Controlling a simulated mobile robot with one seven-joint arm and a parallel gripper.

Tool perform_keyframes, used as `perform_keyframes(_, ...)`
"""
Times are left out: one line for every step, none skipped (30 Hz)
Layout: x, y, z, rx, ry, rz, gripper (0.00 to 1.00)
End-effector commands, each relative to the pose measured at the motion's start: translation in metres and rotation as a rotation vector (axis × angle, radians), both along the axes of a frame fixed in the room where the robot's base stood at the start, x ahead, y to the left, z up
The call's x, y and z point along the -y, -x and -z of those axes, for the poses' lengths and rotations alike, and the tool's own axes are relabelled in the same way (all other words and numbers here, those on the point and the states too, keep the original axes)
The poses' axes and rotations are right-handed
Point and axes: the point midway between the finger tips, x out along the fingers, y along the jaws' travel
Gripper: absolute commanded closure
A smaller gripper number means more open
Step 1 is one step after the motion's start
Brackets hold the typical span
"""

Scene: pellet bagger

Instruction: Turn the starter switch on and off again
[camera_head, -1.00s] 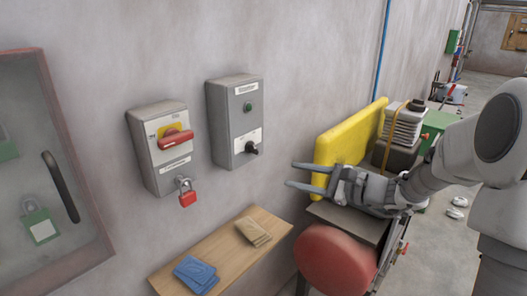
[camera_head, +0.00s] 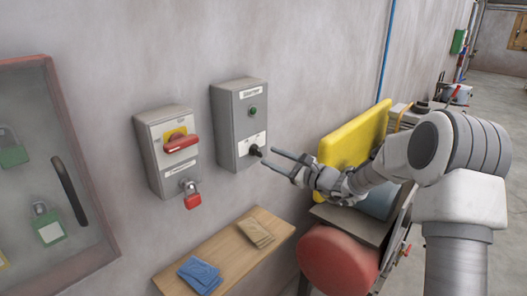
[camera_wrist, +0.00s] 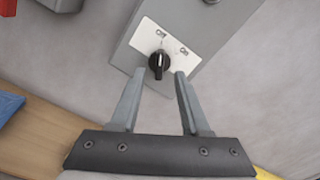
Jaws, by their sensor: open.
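In the wrist view the knob (camera_wrist: 159,65) sits just ahead of the fingertips, nearer the left one. Its white mark looks roughly upright, with plate words on either side that look like "Off" and "On". My gripper (camera_wrist: 158,74) is open and empty. In the head view its two fingers (camera_head: 272,158) point left at the knob, close to it.
Left of the starter box is an isolator box (camera_head: 170,150) with a red handle and a red padlock (camera_head: 193,200). A wooden shelf (camera_head: 228,258) with blue and tan items is below. A yellow panel (camera_head: 353,140) and a red rounded part (camera_head: 340,262) are at right.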

Motion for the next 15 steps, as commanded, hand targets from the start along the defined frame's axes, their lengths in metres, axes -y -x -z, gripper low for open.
perform_keyframes(-0.009, -0.006, -0.002, 0.0, -0.001, -0.003, 0.54)
perform_keyframes(-0.013, -0.008, -0.001, 0.0, 0.0, -0.004, 0.54)
perform_keyframes(-0.017, -0.012, -0.001, 0.0, 0.0, -0.002, 0.54)
perform_keyframes(-0.02, -0.015, -0.001, 0.0, 0.0, -0.002, 0.54)
perform_keyframes(-0.023, -0.017, -0.001, 0.0, -0.001, -0.003, 0.54)
perform_keyframes(-0.026, -0.019, -0.001, 0.001, -0.001, -0.002, 0.54)
perform_keyframes(-0.028, -0.021, -0.001, 0.0, 0.0, -0.001, 0.54)
perform_keyframes(-0.029, -0.022, 0.0, -0.001, 0.0, -0.001, 0.54)
perform_keyframes(-0.031, -0.024, 0.0, -0.001, -0.001, 0.0, 0.54)
perform_keyframes(-0.031, -0.024, 0.0, 0.0, 0.0, 0.0, 0.54)
perform_keyframes(-0.032, -0.025, 0.0, 0.0, 0.0, 0.0, 0.54)
perform_keyframes(-0.033, -0.025, 0.0, 0.0, 0.0, 0.0, 0.54)
perform_keyframes(-0.033, -0.026, 0.0, 0.0, 0.0, 0.0, 0.54)
perform_keyframes(-0.033, -0.026, 0.0, 0.0, 0.0, 0.0, 0.54)
perform_keyframes(-0.033, -0.026, 0.0, 0.0, 0.0, 0.0, 0.54)
